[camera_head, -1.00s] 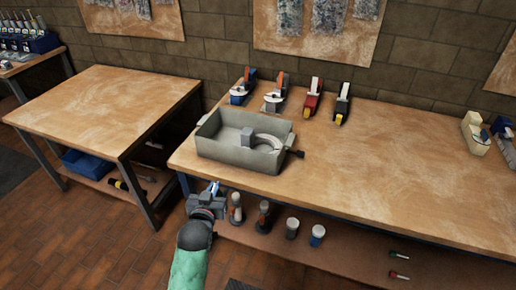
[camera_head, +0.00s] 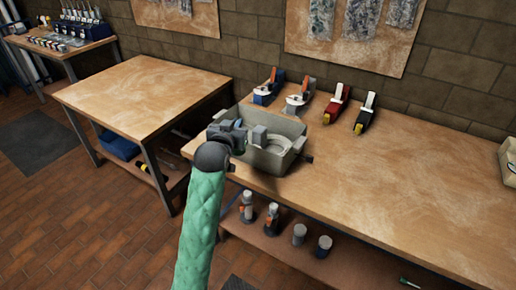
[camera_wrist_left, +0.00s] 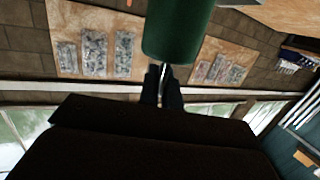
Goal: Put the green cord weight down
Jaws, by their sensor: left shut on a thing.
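The green cord weight (camera_wrist_left: 178,32) shows in the left wrist view as a dark green cylinder at the top. My left gripper (camera_wrist_left: 162,88) is shut on a thin metallic part at the weight's end. In the head view my left gripper (camera_head: 236,128) is over the left part of the grey bin (camera_head: 278,162). Whether the weight touches anything is hidden. My right gripper is not in view.
The bin holds a grey block (camera_head: 259,136) and a pale ring (camera_head: 269,143). Several tape dispensers (camera_head: 338,103) stand behind it on the workbench (camera_head: 400,180). A second wooden table (camera_head: 145,90) at left has a bare top.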

